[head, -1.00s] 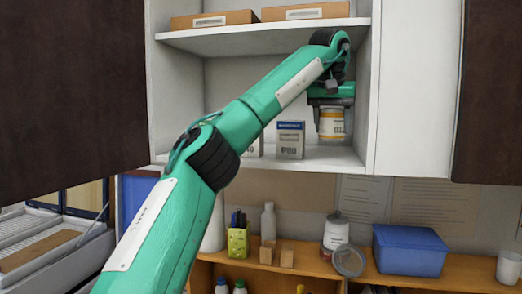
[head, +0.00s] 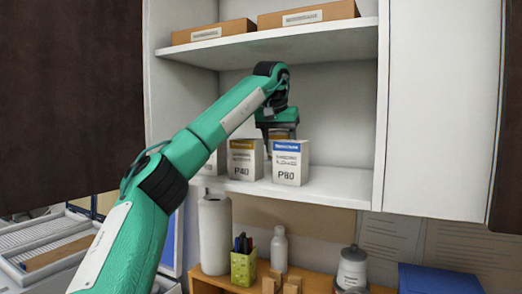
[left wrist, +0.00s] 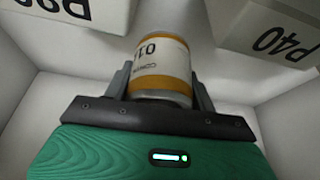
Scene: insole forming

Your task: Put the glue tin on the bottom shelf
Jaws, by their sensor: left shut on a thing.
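The glue tin (left wrist: 162,65), white with orange bands, sits between the fingers of my left gripper (left wrist: 158,88) in the left wrist view. In the head view my left gripper (head: 277,132) is inside the cabinet, behind the P40 box (head: 243,160) and the P80 box (head: 290,163), over the bottom shelf (head: 335,187). The boxes hide most of the tin there, and I cannot tell whether it touches the shelf. My right gripper is not in view.
The upper shelf (head: 290,40) holds two brown cardboard boxes (head: 308,15). Another box (head: 213,163) stands left of the P40 box. The right part of the bottom shelf is clear. A wooden counter with bottles and a blue bin (head: 438,279) lies below.

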